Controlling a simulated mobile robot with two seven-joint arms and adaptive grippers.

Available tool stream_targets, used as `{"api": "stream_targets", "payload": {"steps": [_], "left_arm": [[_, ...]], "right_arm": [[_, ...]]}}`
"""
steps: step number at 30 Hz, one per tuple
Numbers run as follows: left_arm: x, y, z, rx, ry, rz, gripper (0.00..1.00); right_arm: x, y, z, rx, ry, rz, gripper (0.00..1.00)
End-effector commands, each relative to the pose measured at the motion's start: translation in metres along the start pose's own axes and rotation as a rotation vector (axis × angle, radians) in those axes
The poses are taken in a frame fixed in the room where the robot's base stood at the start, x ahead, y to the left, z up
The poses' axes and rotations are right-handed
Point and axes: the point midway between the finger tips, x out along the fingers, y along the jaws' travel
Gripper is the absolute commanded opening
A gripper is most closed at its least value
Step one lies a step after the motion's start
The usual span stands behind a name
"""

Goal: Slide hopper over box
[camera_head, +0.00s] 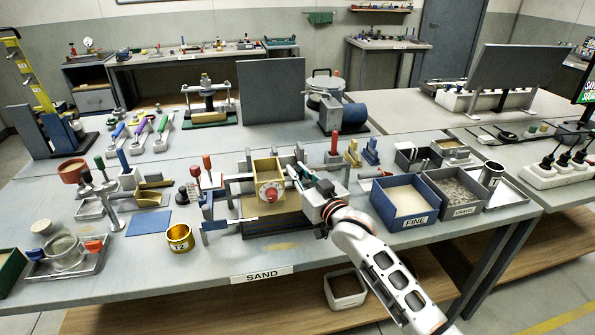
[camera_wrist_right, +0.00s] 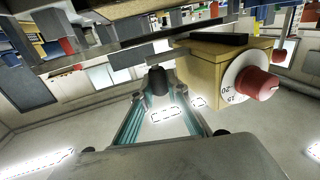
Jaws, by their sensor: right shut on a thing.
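A yellow box-shaped body, which looks like the hopper (camera_head: 264,203), stands in a grey rail frame on the middle of the table. A red knob with a white dial is on its front; the hopper also shows in the wrist view (camera_wrist_right: 210,75). Under it lies a dark base with sand at its front edge (camera_head: 282,246); I cannot tell which part is the box. My right gripper (camera_head: 300,176) is at the hopper's right side. In the wrist view its teal fingers (camera_wrist_right: 157,88) are shut on a dark knob (camera_wrist_right: 157,76) beside the hopper. My left gripper is not in view.
A blue bin marked FINE (camera_head: 405,221) and a grey gravel bin (camera_head: 457,208) stand to the right of my arm. A brass ring (camera_head: 180,238) and a blue plate (camera_head: 149,223) lie left of the frame. Upright-handled tools stand close around the frame. The front table strip is mostly clear.

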Motion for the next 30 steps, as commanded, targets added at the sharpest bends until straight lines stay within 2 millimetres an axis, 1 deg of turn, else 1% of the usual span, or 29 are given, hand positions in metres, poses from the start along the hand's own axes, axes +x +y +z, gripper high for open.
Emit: {"api": "stream_targets", "payload": {"steps": [11, 12, 13, 14, 25, 28, 30], "left_arm": [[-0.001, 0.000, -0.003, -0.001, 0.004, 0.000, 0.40], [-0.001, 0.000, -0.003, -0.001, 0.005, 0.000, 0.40], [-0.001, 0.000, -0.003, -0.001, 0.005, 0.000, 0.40], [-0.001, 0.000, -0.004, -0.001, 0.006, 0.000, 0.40], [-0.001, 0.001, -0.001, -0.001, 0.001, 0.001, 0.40], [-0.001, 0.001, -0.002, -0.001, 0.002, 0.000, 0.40], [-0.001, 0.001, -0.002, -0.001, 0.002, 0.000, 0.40]], "right_arm": [[0.000, -0.001, 0.002, 0.000, -0.003, -0.001, 0.00], [0.000, -0.001, 0.002, 0.000, -0.002, -0.001, 0.19], [0.000, -0.001, 0.002, 0.000, -0.002, -0.001, 0.27], [0.000, -0.001, 0.002, 0.000, -0.002, -0.001, 0.32], [-0.002, 0.000, 0.001, 0.000, -0.001, 0.000, 0.32], [-0.007, 0.000, 0.001, 0.001, 0.000, 0.000, 0.32], [-0.015, 0.000, 0.001, 0.001, 0.000, 0.000, 0.32]]}}
